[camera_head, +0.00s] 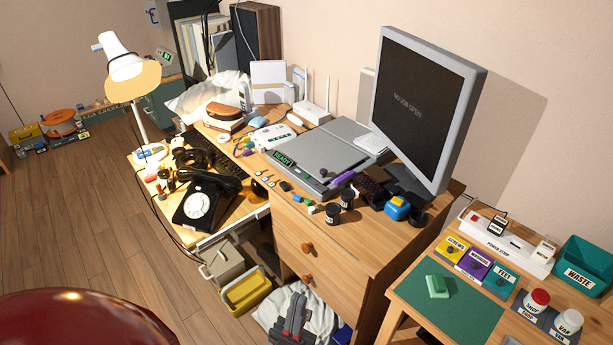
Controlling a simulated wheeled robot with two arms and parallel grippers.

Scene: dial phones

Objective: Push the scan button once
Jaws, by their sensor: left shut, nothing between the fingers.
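A grey flat scanner (322,148) lies on the wooden desk in front of the monitor. A small display (283,159) on its front left reads READY in green. A small dark round knob (323,173) sits at its front edge and may be the scan button; no label is readable. My left gripper (297,299) is at the bottom middle, low in front of the desk drawers and well below the scanner. It is shut and empty, and apart from the scanner. My right gripper is not in view.
A purple object (343,179), dark jars (333,212) and a blue-yellow item (397,207) crowd the desk's front near the scanner. The monitor (423,105), reading NO JOB OPEN, stands behind right. A black dial phone (203,201) is at left. The drawers' knobs (307,248) stick out.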

